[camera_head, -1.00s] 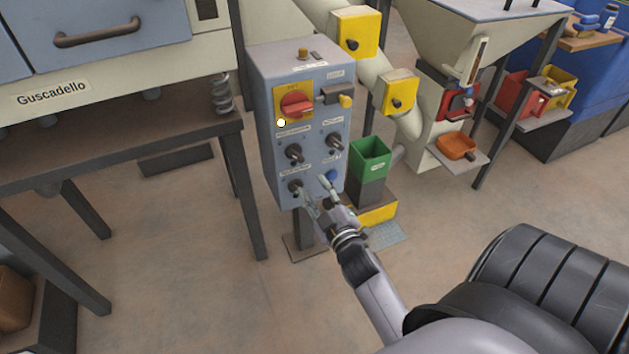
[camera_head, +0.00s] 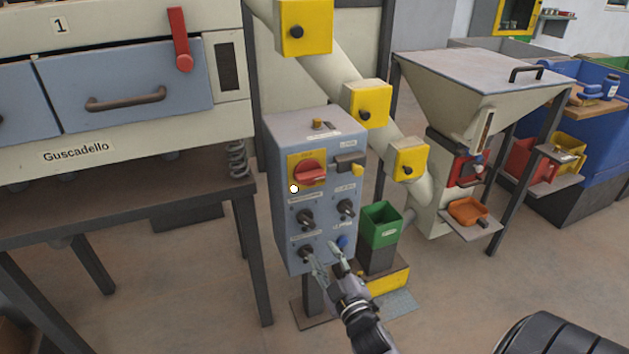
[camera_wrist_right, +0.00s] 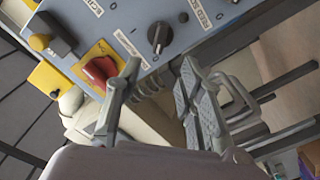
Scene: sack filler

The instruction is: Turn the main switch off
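The main switch is a red rotary handle (camera_head: 308,172) on a yellow plate (camera_head: 294,163), at the upper left of the blue-grey control box. It also shows in the right wrist view (camera_wrist_right: 98,72), partly behind a finger. My right gripper (camera_head: 326,255) is in front of the lower part of the box, below the red handle. Its fingers are apart with nothing between them, and they also show in the right wrist view (camera_wrist_right: 160,75). I cannot tell whether a fingertip touches the box. My left gripper is not in view.
The control box (camera_head: 283,225) also bears several black knobs, a blue button (camera_head: 342,241) and a grey-and-yellow latch (camera_head: 349,163). A machine with a dark table (camera_head: 120,205) stands left. A green bin (camera_head: 381,225) and a hopper (camera_head: 470,85) stand right.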

